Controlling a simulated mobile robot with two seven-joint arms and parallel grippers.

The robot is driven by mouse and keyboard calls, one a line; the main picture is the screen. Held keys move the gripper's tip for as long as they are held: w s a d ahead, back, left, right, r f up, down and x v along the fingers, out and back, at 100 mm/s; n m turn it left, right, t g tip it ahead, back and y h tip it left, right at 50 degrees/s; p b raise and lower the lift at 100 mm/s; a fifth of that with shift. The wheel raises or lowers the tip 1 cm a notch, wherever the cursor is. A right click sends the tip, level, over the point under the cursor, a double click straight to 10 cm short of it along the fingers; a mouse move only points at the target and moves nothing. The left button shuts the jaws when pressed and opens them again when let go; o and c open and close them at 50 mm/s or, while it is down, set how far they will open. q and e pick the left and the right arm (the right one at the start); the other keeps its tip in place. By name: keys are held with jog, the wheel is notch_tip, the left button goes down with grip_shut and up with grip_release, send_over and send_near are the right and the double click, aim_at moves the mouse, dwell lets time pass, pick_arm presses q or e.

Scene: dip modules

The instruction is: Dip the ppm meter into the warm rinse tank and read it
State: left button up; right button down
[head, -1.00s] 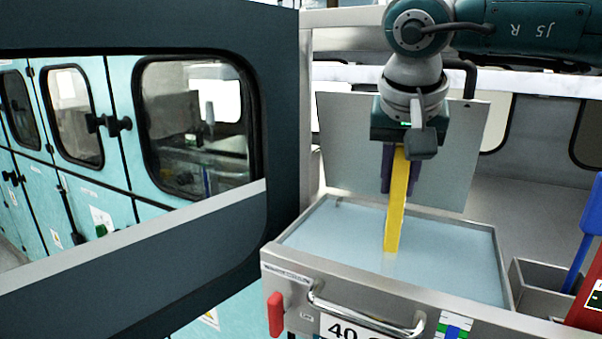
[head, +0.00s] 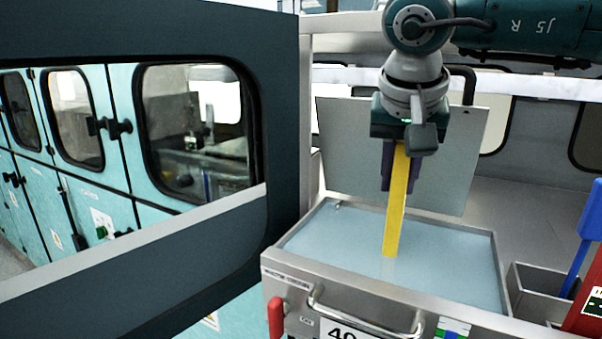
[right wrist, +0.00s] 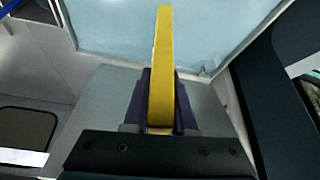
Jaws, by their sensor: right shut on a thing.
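The ppm meter (head: 396,212) is a long yellow stick, held nearly upright and slightly tilted. My right gripper (head: 396,182) is shut on its upper part. The meter's lower end meets the pale blue liquid of the rinse tank (head: 282,267); how deep it reaches cannot be told. In the right wrist view the yellow meter (right wrist: 161,70) runs from between the dark fingers (right wrist: 160,105) out over the liquid. No readout shows on the meter's visible side. My left gripper is not in view.
The tank's grey lid (head: 340,150) stands open behind the meter. A red handle (head: 276,318) and a metal bar (head: 365,322) are on the tank front. A steel bin (head: 540,285) with a blue-handled thing (head: 580,240) is at right. A dark frame (head: 285,120) stands close at left.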

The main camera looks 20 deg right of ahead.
notch_tip(320, 180, up, 13)
jog(key=p, duration=0.9)
jog(key=shift+r, duration=0.2)
dwell(0.8)
